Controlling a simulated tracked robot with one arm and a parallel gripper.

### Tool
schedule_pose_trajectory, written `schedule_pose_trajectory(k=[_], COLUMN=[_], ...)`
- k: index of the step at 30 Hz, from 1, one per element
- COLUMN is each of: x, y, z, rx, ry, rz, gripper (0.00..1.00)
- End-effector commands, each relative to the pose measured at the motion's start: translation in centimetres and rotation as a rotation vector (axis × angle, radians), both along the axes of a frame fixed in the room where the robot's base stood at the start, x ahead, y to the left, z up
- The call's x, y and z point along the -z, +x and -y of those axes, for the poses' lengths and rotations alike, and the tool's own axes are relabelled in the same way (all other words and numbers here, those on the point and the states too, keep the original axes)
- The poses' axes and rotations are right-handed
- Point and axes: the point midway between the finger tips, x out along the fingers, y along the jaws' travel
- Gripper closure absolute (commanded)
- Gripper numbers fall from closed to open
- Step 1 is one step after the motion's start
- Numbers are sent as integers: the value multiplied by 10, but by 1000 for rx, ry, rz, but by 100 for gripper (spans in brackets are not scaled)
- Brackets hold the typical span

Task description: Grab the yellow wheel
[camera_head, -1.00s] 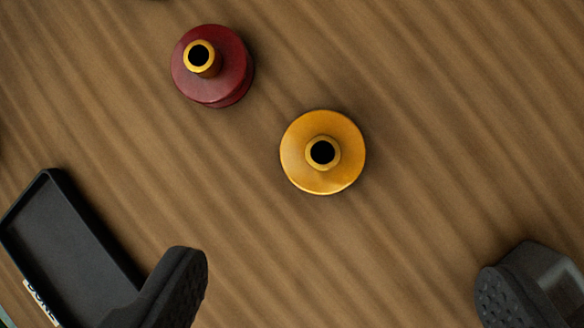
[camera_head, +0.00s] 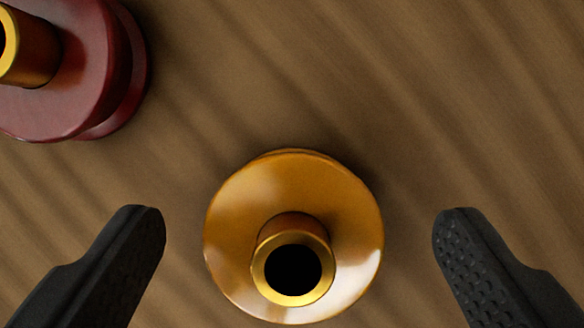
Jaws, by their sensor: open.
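The yellow wheel (camera_head: 295,190) lies flat on the wooden surface, its raised hub with a dark hole facing up towards the camera. My gripper (camera_head: 298,222) is open, with one black textured finger on each side of the wheel. A gap shows between each finger and the wheel's rim, and neither finger appears to touch it. How far the fingertips are above the surface I cannot tell.
A dark red wheel (camera_head: 85,75) with a brass-coloured hub stands at the upper left, partly cut off by the frame. It is apart from the yellow wheel. The wooden surface (camera_head: 450,90) is clear at the upper right.

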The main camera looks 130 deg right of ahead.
Motion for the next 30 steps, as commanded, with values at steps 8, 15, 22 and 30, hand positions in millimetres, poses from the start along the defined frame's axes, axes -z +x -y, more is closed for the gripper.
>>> schedule_pose_trajectory(k=[8, 15, 22, 30], x=[13, 13, 12, 0], y=[2, 3, 3, 3], z=[-4, -4, -3, -4], rx=[1, 1, 2, 2], ry=[0, 0, 0, 0], rz=[-2, 0, 0, 3], gripper=[18, 66, 86, 86])
